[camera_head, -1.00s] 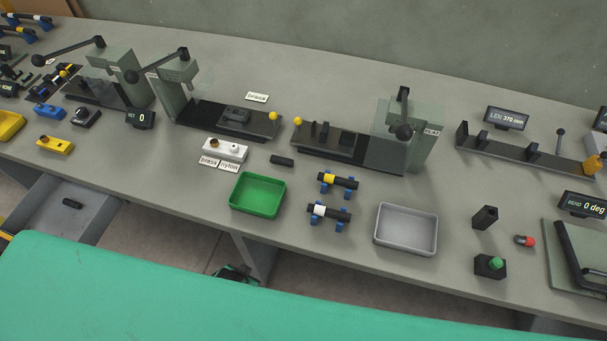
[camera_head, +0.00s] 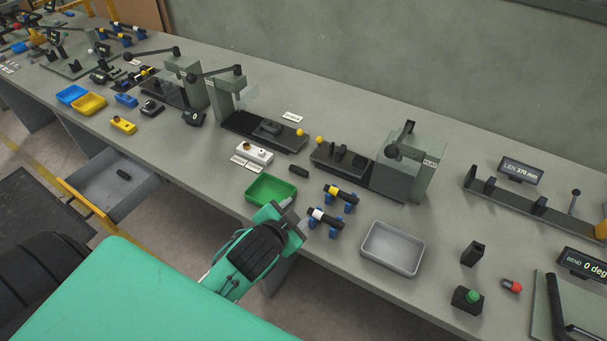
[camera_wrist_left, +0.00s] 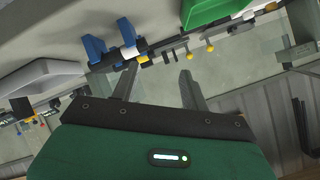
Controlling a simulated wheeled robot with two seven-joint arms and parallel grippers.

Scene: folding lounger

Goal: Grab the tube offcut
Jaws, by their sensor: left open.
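A short black tube piece (camera_head: 299,171) lies on the bench behind the green tray. Another short dark piece (camera_head: 123,174) lies in the open grey drawer at the left. I cannot tell which of them is the tube offcut. My left gripper (camera_head: 298,214) is open over the bench's front edge, between the green tray and the blue stands, apart from both short pieces. In the left wrist view its two fingers (camera_wrist_left: 159,82) stand apart with nothing between them. My right gripper is not in view.
The green tray (camera_head: 250,190) is close beside my left gripper. Two black tubes with yellow and white bands rest on blue stands (camera_head: 335,233). A grey tray (camera_head: 366,256) is to the right. Lever presses (camera_head: 425,170) stand behind. The bench between grey tray and presses is fairly clear.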

